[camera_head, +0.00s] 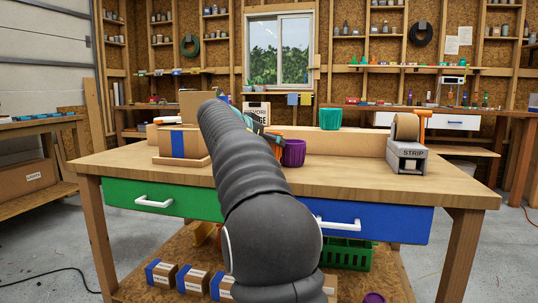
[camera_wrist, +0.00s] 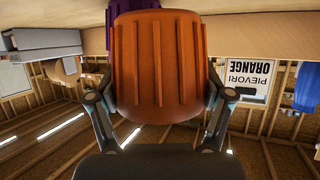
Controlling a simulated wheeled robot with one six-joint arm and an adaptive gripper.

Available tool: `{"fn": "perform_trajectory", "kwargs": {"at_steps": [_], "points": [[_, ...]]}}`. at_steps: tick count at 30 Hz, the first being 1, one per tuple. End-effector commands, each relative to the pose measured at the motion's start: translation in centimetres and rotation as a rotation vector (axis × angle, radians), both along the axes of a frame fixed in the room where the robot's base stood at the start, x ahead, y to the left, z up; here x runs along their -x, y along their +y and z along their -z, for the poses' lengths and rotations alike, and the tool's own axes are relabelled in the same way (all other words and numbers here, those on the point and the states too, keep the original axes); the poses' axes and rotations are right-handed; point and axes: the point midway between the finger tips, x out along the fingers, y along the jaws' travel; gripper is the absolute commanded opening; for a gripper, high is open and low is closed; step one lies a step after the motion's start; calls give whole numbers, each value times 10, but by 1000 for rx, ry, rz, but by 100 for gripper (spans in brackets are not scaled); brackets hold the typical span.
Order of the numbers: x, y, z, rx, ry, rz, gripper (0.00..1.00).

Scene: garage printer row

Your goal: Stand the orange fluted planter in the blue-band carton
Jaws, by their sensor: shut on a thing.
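The orange fluted planter (camera_wrist: 158,65) fills the middle of the wrist view, which looks upside down. My gripper (camera_wrist: 160,95) is shut on it, one finger against each side. In the head view only a small part of the orange planter (camera_head: 276,148) shows past my arm, at the far side of the table. Whether it touches the tabletop I cannot tell. The blue-band carton (camera_head: 178,144) stands on the table left of my arm, on a wooden board, with a cardboard flap (camera_head: 194,104) raised behind it. The carton's inside is hidden.
A purple planter (camera_head: 293,154) stands close right of the orange one, and a teal planter (camera_head: 330,119) stands farther right. A sign reading ORANGE (camera_head: 257,111) is behind. A tape dispenser (camera_head: 407,158) marked STRIP sits at the right. The table's right front (camera_head: 350,178) is clear.

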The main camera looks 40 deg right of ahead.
Motion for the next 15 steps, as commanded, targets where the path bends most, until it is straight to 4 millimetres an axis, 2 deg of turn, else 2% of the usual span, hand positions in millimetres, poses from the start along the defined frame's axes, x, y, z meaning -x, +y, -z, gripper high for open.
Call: {"fn": "perform_trajectory", "kwargs": {"at_steps": [1,5,15], "points": [[0,0,11,0,2,0,43],[0,0,25,0,1,-1,43],[0,0,28,0,0,-1,43]]}}
